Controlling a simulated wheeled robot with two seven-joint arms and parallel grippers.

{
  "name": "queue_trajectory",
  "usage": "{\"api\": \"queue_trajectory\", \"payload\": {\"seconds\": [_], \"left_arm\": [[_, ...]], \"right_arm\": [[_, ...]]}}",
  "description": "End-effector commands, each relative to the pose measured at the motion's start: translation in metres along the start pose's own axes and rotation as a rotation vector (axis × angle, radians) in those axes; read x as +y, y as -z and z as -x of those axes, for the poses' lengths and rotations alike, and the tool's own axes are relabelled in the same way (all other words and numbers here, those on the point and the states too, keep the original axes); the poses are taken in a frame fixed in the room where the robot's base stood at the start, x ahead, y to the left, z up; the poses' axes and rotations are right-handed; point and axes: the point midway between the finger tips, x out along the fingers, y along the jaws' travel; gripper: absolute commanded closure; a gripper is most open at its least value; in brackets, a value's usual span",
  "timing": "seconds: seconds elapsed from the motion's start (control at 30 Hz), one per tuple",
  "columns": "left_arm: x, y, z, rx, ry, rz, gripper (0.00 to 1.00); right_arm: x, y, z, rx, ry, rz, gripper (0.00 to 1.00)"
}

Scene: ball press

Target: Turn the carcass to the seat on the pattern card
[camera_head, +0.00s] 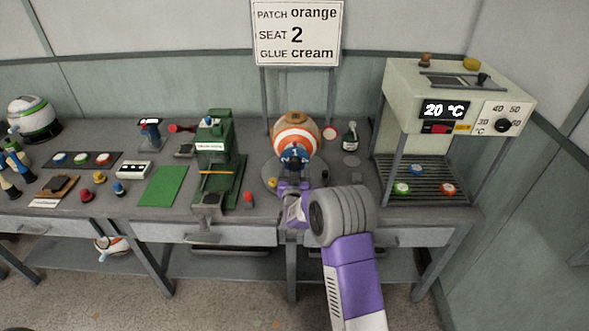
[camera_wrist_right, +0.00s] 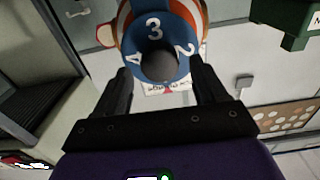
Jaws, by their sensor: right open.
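The carcass (camera_head: 296,128) is a ball with orange and white stripes and a blue numbered band, sitting on a round grey base (camera_head: 268,170). In the head view a 1 faces front on the blue. In the right wrist view the carcass (camera_wrist_right: 187,20) shows 3 at the top, 2 at the right and another digit at the left, around a dark round end (camera_wrist_right: 160,66). My right gripper (camera_head: 292,187) is open at the carcass's front; its fingers (camera_wrist_right: 162,75) stand either side of that end. Contact is unclear.
A green press (camera_head: 213,145) stands left of the carcass, with a green mat (camera_head: 163,186) beside it. A small dark bottle (camera_head: 350,137) stands close on the right. A heater (camera_head: 432,92) reading 20 °C occupies the right end. Small buttons and tools crowd the left.

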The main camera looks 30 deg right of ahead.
Motion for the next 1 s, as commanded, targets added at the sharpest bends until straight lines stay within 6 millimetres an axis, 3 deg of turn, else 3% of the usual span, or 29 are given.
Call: {"api": "queue_trajectory", "payload": {"seconds": [0.2, 0.47, 0.9, 1.0], "left_arm": [[-0.0003, 0.0000, -0.0006, 0.000, 0.000, 0.000, 0.57], [-0.0003, 0.0000, -0.0005, 0.000, 0.000, 0.000, 0.57], [-0.0003, -0.0001, -0.0006, 0.000, 0.000, 0.000, 0.57], [-0.0003, -0.0001, -0.0006, 0.000, 0.000, 0.000, 0.57]], "right_arm": [[-0.0004, -0.0006, -0.0121, -0.001, 0.001, 0.000, 0.29], [-0.0004, -0.0005, -0.0126, -0.001, 0.001, 0.000, 0.30], [-0.0004, -0.0005, -0.0124, -0.001, 0.001, -0.001, 0.98], [-0.0004, -0.0005, -0.0124, -0.001, 0.001, -0.001, 1.00]]}}
